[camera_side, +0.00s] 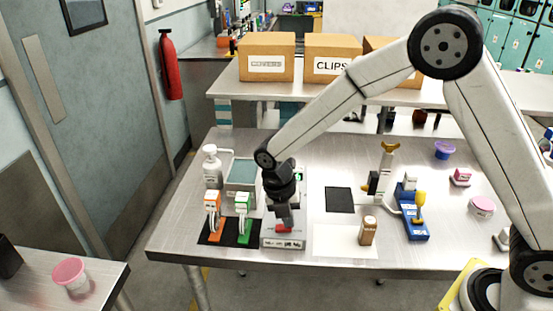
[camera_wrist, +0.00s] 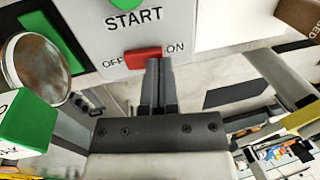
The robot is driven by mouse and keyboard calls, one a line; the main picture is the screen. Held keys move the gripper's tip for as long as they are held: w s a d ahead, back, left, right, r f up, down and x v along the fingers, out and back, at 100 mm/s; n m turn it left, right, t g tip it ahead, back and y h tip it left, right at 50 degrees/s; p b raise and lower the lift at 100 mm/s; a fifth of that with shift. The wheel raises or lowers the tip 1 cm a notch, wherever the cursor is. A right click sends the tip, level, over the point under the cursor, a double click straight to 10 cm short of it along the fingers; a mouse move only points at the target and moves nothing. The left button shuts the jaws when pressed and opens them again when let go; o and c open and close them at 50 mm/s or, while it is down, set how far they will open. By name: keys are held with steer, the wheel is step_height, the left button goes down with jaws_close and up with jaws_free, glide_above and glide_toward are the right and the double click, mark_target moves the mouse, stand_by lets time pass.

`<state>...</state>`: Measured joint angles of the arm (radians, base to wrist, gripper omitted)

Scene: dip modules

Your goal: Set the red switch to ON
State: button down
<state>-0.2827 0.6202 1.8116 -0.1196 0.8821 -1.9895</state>
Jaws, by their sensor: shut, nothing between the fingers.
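The red switch (camera_wrist: 143,58) sits on a light grey panel between the printed words OFF on its left and ON on its right, below the word START in the wrist view. Which way it is set I cannot tell. My gripper (camera_wrist: 158,66) is shut and empty, with its fingertips right at the lower right part of the switch, towards the ON side; whether they touch is unclear. In the side view my gripper (camera_side: 284,221) points down over the panel, just above the red switch (camera_side: 284,229), which it partly hides.
Left of the panel, orange (camera_side: 212,214) and green (camera_side: 243,216) devices stand on dark mats. A white bottle (camera_side: 212,167) stands behind them. To the right are a black square (camera_side: 340,200), a brown bottle (camera_side: 368,230) on a white sheet and a blue stand (camera_side: 412,216).

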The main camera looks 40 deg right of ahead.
steer(key=shift+f, duration=0.1)
steer(key=shift+s+f+t+y, duration=0.1)
steer(key=shift+f+t+y, duration=0.1)
steer(key=shift+t+y, duration=0.1)
stand_by(0.4)
steer(key=shift+w+a+r, duration=0.15)
steer(key=shift+w+a, duration=0.35)
steer(key=shift+w, duration=0.05)
steer(key=shift+r, duration=0.15)
step_height(320, 180, up, 14)
steer(key=w+a, duration=0.2)
steer(key=shift+f, duration=0.2)
stand_by(0.6)
steer(key=shift+s+d, duration=0.1)
